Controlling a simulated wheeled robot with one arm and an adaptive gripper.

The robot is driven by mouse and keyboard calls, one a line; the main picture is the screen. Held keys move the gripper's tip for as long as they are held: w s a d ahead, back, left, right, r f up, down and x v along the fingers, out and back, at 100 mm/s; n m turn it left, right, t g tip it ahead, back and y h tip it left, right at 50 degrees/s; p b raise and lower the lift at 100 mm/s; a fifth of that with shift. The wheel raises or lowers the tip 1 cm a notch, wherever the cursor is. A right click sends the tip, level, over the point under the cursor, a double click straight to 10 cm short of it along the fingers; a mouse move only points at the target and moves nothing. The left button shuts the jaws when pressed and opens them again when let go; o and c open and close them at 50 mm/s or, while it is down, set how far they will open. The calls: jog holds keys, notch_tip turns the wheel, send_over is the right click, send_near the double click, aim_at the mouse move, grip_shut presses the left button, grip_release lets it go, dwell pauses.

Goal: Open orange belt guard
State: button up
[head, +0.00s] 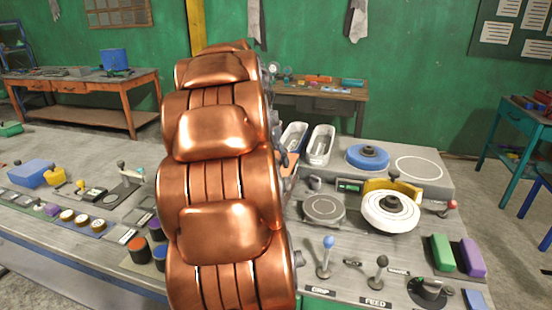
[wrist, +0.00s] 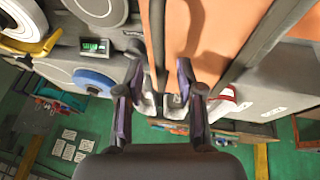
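The orange belt guard (wrist: 215,40) fills the upper middle of the wrist view as a flat orange panel between dark grey bars. In the head view only a small orange part (head: 291,168) shows beside my copper arm, which hides the rest. My gripper (wrist: 159,72) has two dark fingers with purple sides, spread apart. A grey bar (wrist: 157,35) along the guard's left edge runs down between the fingertips. I cannot tell whether the fingers touch it. In the head view my gripper is hidden behind my arm.
The bench holds a white wheel (head: 390,210), a blue disc (head: 367,157), a blue-knobbed lever (head: 326,256), a dark lever (head: 379,270) and two pale trays (head: 321,146). Green and purple blocks (head: 457,254) stand at right. A wooden table (head: 80,85) is at back left.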

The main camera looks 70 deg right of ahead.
jog(key=shift+f, duration=0.15)
jog(key=shift+c, duration=0.2)
grip_shut()
dwell(0.5)
